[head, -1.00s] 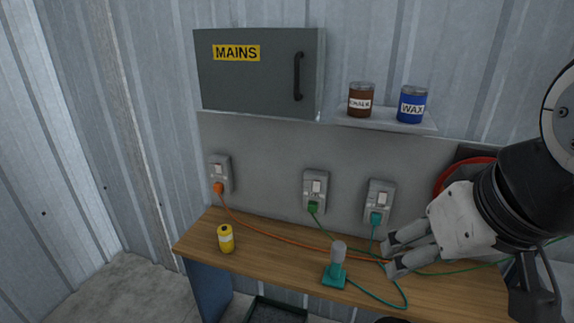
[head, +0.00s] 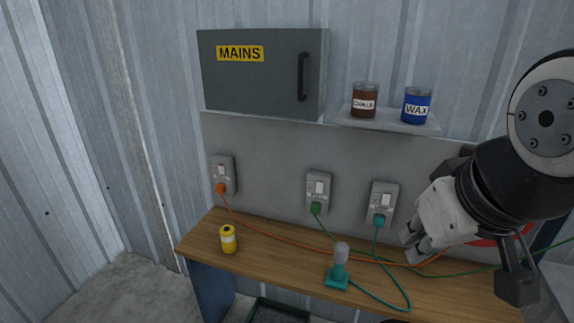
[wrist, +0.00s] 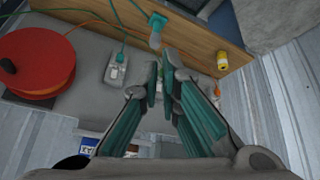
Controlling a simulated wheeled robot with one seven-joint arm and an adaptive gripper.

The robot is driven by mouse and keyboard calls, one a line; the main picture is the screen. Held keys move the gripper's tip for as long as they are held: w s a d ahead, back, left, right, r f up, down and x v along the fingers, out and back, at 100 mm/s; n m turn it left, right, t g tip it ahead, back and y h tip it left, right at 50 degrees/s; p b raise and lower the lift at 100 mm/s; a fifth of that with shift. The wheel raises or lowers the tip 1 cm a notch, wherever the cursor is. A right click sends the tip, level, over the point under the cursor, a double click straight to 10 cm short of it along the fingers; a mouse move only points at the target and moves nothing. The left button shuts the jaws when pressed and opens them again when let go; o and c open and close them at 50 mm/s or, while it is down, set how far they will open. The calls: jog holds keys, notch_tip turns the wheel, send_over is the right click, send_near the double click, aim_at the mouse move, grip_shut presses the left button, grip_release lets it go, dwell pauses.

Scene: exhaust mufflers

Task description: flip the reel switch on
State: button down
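Three switched sockets with pale rockers sit on the grey panel: the left socket (head: 223,174) with an orange plug, the middle socket (head: 319,192) with a green plug, the right socket (head: 381,202) with a teal plug. The rocker positions are too small to tell. The red cable reel (head: 497,239) is mostly hidden behind my arm; in the wrist view it lies at left (wrist: 38,62). My gripper (head: 414,244) is empty, right of and below the right socket. In the wrist view its fingers (wrist: 160,88) have a narrow gap.
A teal-based lamp (head: 339,268) and a yellow can (head: 228,239) stand on the wooden bench (head: 285,262). Orange, green and teal cords cross it. Above are the MAINS box (head: 262,75) and a shelf (head: 385,123) with chalk and wax tins.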

jog(key=w+d+f+n+t+b, duration=0.15)
jog(key=w+f+n, duration=0.4)
jog(key=w, duration=0.65)
jog(key=w+d+f+n+t+b, duration=0.1)
jog(key=w+d+f+n+b, duration=0.2)
jog(key=w+f, duration=0.65)
jog(key=w+a+f+n+t+y+b, duration=0.2)
jog(key=w+f+n, duration=0.4)
jog(key=w, duration=0.4)
jog(key=w+a+f+n+t+y+b, duration=0.1)
jog(key=w+f+n+t+y+b, duration=0.4)
jog(key=w+f, duration=0.3)
jog(key=shift+w+a+f+n, duration=0.15)
jog(key=shift+w+a+n, duration=0.3)
jog(key=shift+w, duration=0.5)
jog(key=shift+d, duration=0.1)
